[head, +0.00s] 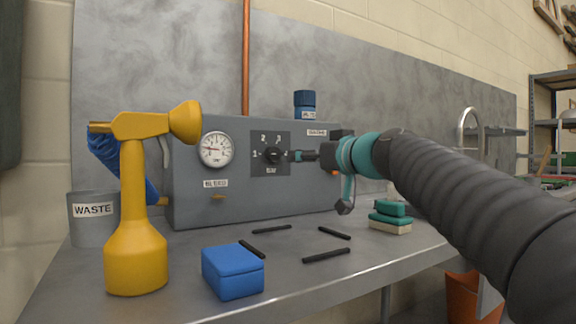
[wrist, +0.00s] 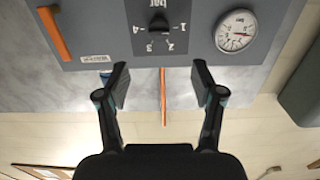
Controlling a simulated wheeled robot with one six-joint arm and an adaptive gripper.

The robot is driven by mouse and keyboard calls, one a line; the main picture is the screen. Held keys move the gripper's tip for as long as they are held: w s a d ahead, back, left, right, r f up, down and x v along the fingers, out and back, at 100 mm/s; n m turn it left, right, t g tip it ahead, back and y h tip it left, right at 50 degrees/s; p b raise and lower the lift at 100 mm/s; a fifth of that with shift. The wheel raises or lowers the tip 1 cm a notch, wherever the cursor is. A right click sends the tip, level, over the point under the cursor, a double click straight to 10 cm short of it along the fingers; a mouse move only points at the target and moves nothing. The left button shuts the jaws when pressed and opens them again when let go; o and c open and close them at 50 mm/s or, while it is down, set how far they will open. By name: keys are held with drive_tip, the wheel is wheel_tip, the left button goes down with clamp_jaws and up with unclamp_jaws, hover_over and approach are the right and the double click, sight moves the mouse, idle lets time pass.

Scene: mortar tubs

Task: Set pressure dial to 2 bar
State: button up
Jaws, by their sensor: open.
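The pressure dial (head: 273,155) is a black knob on a dark square plate on the front of a grey box (head: 240,195). Numbers 1 to 4 surround it. In the wrist view, which is turned over, the dial (wrist: 158,23) is at the top centre; I cannot tell which number its pointer faces. A round white gauge (head: 217,149) with a red needle sits left of the dial and also shows in the wrist view (wrist: 237,31). My gripper (head: 300,156) is open and empty, just right of the dial in the head view. Its fingers (wrist: 160,80) are apart from the knob.
Several black sticks (head: 326,256) lie on the bench, with green sponges (head: 391,217) at right. An orange handle (wrist: 53,33) is on the panel.

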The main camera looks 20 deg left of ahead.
sight(277, 154)
drive_tip(key=p+x, duration=0.1)
drive_tip(key=x, duration=0.3)
drive_tip(key=p+x, duration=0.2)
drive_tip(key=x, duration=0.2)
drive_tip(key=r+p+x, duration=0.1)
drive_tip(key=p+x, duration=0.1)
drive_tip(key=x, duration=0.2)
drive_tip(key=shift+w+a, duration=0.1)
drive_tip(key=shift+w, duration=0.1)
drive_tip(key=shift+x, duration=0.9)
drive_tip(key=shift+f, duration=0.15)
drive_tip(key=c, duration=1.1)
